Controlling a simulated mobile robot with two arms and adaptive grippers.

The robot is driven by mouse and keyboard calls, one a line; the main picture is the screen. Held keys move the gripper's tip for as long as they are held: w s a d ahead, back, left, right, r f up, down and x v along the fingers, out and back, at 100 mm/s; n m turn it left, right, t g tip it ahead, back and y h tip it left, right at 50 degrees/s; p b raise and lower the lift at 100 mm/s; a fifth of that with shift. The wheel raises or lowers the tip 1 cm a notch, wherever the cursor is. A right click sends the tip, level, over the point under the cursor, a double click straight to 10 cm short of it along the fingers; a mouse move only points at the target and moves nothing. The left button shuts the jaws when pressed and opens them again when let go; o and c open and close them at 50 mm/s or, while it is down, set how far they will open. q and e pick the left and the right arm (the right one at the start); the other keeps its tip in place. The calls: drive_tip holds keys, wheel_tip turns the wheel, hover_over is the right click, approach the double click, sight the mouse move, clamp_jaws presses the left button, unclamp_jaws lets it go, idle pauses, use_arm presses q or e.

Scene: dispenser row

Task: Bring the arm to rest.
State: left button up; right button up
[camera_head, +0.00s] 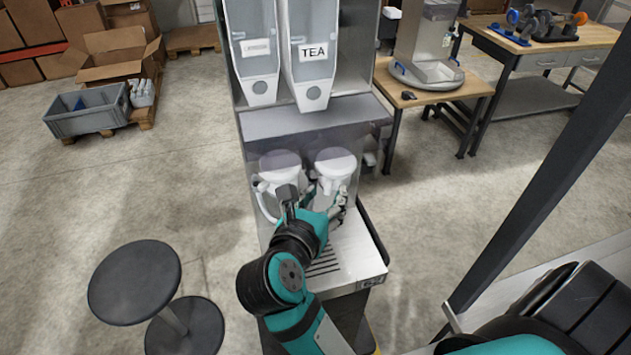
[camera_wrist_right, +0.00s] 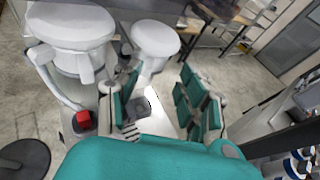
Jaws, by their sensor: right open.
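My right arm (camera_head: 285,275) reaches up from the bottom middle of the head view to the dispenser. Its teal and black gripper (camera_head: 328,196) is just in front of the right white dispenser head (camera_head: 335,163). In the wrist view the two fingers of this gripper (camera_wrist_right: 160,92) are spread apart, with nothing held between them. The white head also shows beyond the fingers (camera_wrist_right: 156,38). From these views I cannot tell whether a finger touches the dispenser. My left gripper is in neither view.
A second white head (camera_head: 280,165) is to the left, with a red button (camera_wrist_right: 83,120) below it in the wrist view. A metal tray (camera_head: 350,262) lies under the arm. A round black stool (camera_head: 135,280) stands at left. Open floor lies left of the machine.

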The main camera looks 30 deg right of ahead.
sight(330, 189)
drive_tip(key=a, duration=0.1)
drive_tip(key=a+y, duration=0.1)
drive_tip(key=shift+s+a+f+g, duration=0.3)
drive_tip(key=shift+w+d, duration=0.1)
drive_tip(key=x, duration=0.8)
drive_tip(key=shift+d+r, duration=0.1)
drive_tip(key=shift+r, duration=0.05)
drive_tip(key=shift+d+y+p, duration=0.2)
drive_tip(key=shift+y+p, duration=0.1)
drive_tip(key=shift+p, duration=0.1)
drive_tip(key=shift+d+n+t+y, duration=0.15)
drive_tip(key=shift+n+t+y, duration=0.15)
drive_tip(key=shift+n+t, duration=0.25)
drive_tip(key=shift+s+d+n+t+y, duration=0.25)
drive_tip(key=shift+s+n+t+y, duration=0.1)
drive_tip(key=shift+s, duration=0.2)
drive_tip(key=shift+y, duration=0.25)
drive_tip(key=shift+a, duration=0.1)
